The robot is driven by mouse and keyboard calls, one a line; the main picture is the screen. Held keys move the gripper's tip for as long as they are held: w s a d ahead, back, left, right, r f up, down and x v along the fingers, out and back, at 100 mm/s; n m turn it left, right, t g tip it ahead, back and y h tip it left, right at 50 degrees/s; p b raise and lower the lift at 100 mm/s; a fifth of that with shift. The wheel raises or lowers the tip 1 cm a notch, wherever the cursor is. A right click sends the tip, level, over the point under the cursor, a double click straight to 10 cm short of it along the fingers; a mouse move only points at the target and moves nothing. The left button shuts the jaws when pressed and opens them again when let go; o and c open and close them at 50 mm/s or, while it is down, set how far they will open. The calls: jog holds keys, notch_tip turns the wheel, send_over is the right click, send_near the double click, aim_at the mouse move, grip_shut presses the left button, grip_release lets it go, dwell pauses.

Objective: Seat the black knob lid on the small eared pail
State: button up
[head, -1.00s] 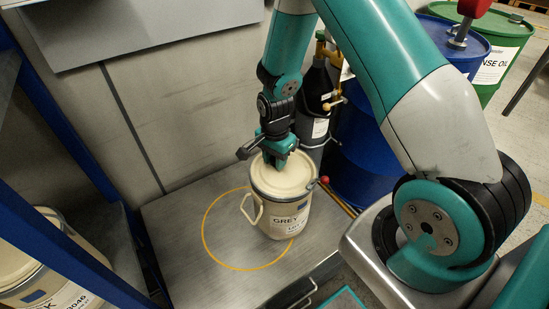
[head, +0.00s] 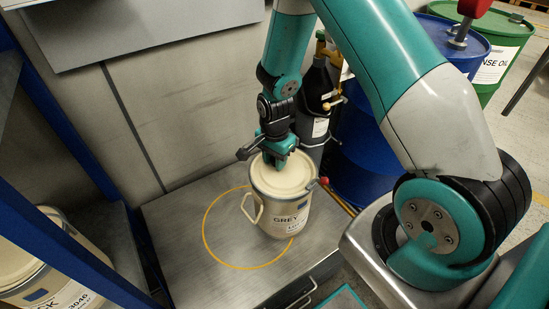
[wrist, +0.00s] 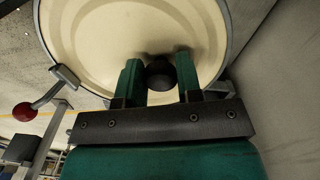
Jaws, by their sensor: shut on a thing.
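The small cream pail (head: 288,218) stands upright on the steel bench top, partly over the yellow ring. It has a label reading GREY and a pale ear handle (head: 252,209) on its left. The cream lid (head: 272,183) covers the pail mouth and looks level; it also shows in the wrist view (wrist: 100,50). I cannot tell whether it is fully down. My gripper (head: 279,158) is above the lid, pointing down. In the wrist view, its two fingers are shut on the black knob (wrist: 160,75); the head view hides the knob.
A red-ball lever (head: 323,181) is close to the pail's right rim. A black cylinder (head: 316,100) and blue drum (head: 365,155) stand behind right. A larger pail (head: 50,285) sits on the left shelf behind a blue post. The bench top (head: 180,225) is clear left of the pail.

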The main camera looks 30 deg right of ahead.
jog(key=shift+f, duration=0.4)
jog(key=o, duration=0.7)
jog(key=shift+r, duration=0.15)
notch_tip(320, 180, up, 11)
jog(key=p, duration=0.8)
jog(key=shift+p, duration=0.35)
